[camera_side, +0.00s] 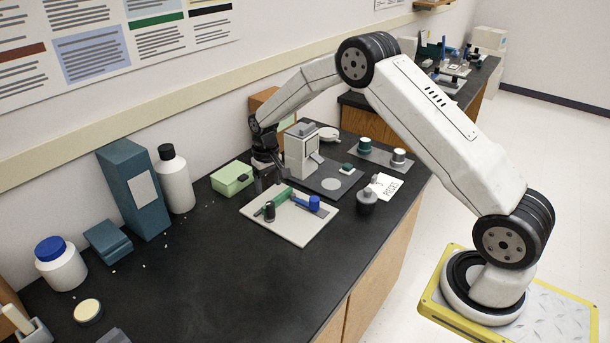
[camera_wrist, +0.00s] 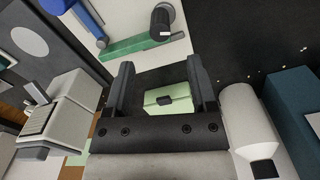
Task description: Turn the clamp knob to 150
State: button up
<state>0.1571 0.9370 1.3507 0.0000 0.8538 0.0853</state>
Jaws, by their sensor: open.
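A green bar (camera_side: 275,201) with a dark round knob (camera_side: 269,211) at one end lies on a pale board (camera_side: 298,232). I take this to be the clamp and its knob. In the wrist view, the green bar (camera_wrist: 140,46) and dark knob (camera_wrist: 163,22) are beyond my fingertips, and a small pale mark shows on the knob. No angle scale is legible. A blue piece (camera_side: 313,203) lies beside the bar on the board. My gripper (camera_wrist: 160,66) is open, with nothing between its fingers. It hangs behind the board, apart from the knob.
A light green box (camera_side: 231,178) with a dark latch is close left of my gripper. A white block-shaped device (camera_side: 301,150) stands close right. A white bottle (camera_side: 175,180) and a teal box (camera_side: 133,192) are farther left.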

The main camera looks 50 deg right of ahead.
aim_at(270, 203)
jog(key=n, duration=0.4)
jog(key=shift+f, duration=0.25)
jog(key=shift+f, duration=3.9)
grip_shut()
